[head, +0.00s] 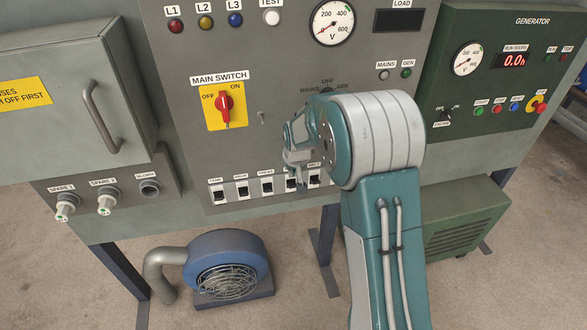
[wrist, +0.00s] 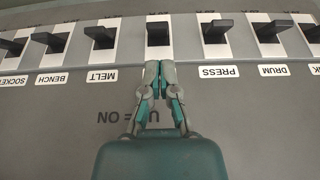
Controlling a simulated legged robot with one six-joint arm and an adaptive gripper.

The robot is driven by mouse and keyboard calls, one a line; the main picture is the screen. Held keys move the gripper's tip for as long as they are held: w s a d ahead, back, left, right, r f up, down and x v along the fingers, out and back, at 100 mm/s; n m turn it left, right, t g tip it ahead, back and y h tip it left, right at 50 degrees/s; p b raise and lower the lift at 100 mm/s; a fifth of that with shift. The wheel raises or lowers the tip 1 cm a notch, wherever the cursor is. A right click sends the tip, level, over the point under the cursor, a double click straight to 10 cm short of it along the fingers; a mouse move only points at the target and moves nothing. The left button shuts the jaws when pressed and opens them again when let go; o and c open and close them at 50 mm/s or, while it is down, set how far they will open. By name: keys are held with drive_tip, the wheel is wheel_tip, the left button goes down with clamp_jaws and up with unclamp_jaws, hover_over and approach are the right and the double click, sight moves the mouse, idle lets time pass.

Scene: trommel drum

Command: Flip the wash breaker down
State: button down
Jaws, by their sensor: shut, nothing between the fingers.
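A row of black breaker levers on white plates runs along the lower panel. In the wrist view, which is upside down to the panel, one breaker (wrist: 158,33) stands between those labelled MELT and PRESS. Its own label is hidden behind my gripper's fingertips, so I cannot read the word wash. Its lever looks much like its neighbours. My gripper (wrist: 159,68) is shut and empty, with its tips just short of this lever; contact cannot be told. In the head view my gripper (head: 292,162) is in front of the row, partly hiding the breakers there.
The PRESS breaker (wrist: 215,32) and MELT breaker (wrist: 100,36) stand close on either side. The red main switch (head: 224,104) is above left. A partly hidden selector marked OFF and GEN lies behind my arm. A blue blower (head: 228,260) is on the floor below.

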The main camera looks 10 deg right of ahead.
sight(292, 185)
drive_tip(key=x, duration=0.5)
drive_tip(key=shift+w+f, duration=0.1)
drive_tip(key=shift+f, duration=0.05)
drive_tip(key=shift+s+f+t, duration=0.2)
drive_tip(key=shift+s+t, duration=0.15)
drive_tip(key=shift+t, duration=0.45)
idle(0.8)
drive_tip(key=shift+s+f+t, duration=0.1)
drive_tip(key=shift+t, duration=0.5)
drive_tip(key=shift+s+f+t, duration=0.15)
drive_tip(key=shift+t, duration=0.75)
drive_tip(key=shift+s+f, duration=0.3)
drive_tip(key=shift+f, duration=0.25)
drive_tip(key=shift+s+f, duration=0.3)
drive_tip(key=shift+f, duration=0.2)
drive_tip(key=shift+w, duration=0.1)
